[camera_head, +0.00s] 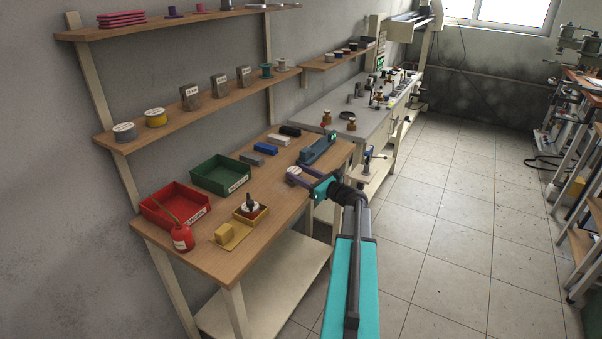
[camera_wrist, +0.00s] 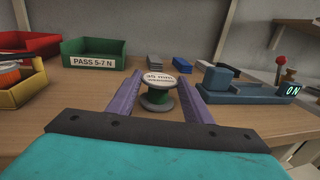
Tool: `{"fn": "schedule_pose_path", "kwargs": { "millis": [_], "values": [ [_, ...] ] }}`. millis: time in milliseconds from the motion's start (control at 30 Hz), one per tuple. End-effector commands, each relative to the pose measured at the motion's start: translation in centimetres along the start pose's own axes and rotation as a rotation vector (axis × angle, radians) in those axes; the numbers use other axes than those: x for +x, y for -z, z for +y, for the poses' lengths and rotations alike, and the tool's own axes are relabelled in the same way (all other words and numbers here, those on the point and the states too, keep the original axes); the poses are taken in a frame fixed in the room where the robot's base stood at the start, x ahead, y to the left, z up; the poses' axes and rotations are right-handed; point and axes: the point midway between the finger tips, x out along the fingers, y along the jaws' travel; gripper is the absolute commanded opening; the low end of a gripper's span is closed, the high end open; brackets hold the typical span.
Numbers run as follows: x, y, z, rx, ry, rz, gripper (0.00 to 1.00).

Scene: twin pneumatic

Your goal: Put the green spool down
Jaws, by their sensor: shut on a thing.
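The green spool (camera_wrist: 157,98) has a white round label on top, grey flanges and a green core. It stands upright between the two purple fingers of my gripper (camera_wrist: 158,88), which is shut on it. In the head view the spool (camera_head: 293,171) shows by its pale top over the right part of the wooden bench. My gripper (camera_head: 303,178) reaches it from the right. I cannot tell whether the spool's underside touches the bench top.
A blue device (camera_wrist: 247,88) with an ON display stands right of the spool. Several small blocks lie behind.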

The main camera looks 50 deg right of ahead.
Motion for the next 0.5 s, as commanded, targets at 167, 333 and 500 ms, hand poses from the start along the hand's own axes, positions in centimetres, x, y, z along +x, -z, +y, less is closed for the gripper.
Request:
{"fn": "schedule_pose_path", "kwargs": {
  "millis": [167,333,500],
  "values": [
    [0.02,0.24,0.05,0.0,-0.001,-0.001,0.2],
    [0.04,0.24,0.07,0.0,-0.001,-0.001,0.2],
    [0.05,0.58,0.08,0.0,-0.001,0.0,0.47]
  ]
}}
